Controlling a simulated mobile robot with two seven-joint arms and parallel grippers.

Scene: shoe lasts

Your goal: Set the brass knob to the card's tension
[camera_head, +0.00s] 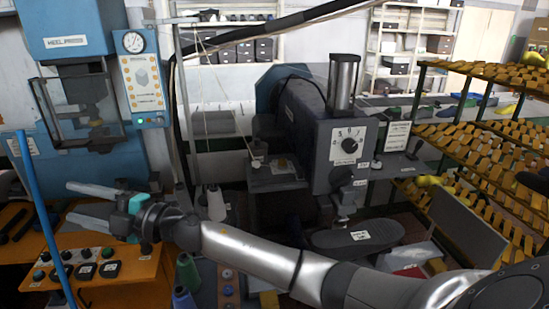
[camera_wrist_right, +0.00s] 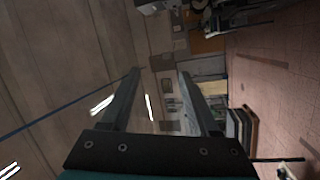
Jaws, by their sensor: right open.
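My right gripper (camera_head: 76,204) is at the left of the head view, its fingers apart and empty, pointing left above an orange bench. In the right wrist view the open fingers (camera_wrist_right: 158,82) have nothing between them. A grey stitching machine (camera_head: 318,150) stands in the middle, well to the right of the gripper. It has a black pointer dial (camera_head: 349,145) with markings around it. A small brownish-gold knob (camera_head: 282,163), possibly the brass knob, sits on a block left of it. A white card (camera_head: 397,134) stands right of the dial; its text is too small to read. My left gripper is out of view.
A blue heel press (camera_head: 70,50) with a gauge panel (camera_head: 142,75) stands at the left. The orange bench (camera_head: 130,288) carries a button panel. Slanted racks of yellow lasts (camera_head: 490,130) fill the right. A blue pole (camera_head: 45,220) rises at the left. Thread cones (camera_head: 187,272) stand below my right arm.

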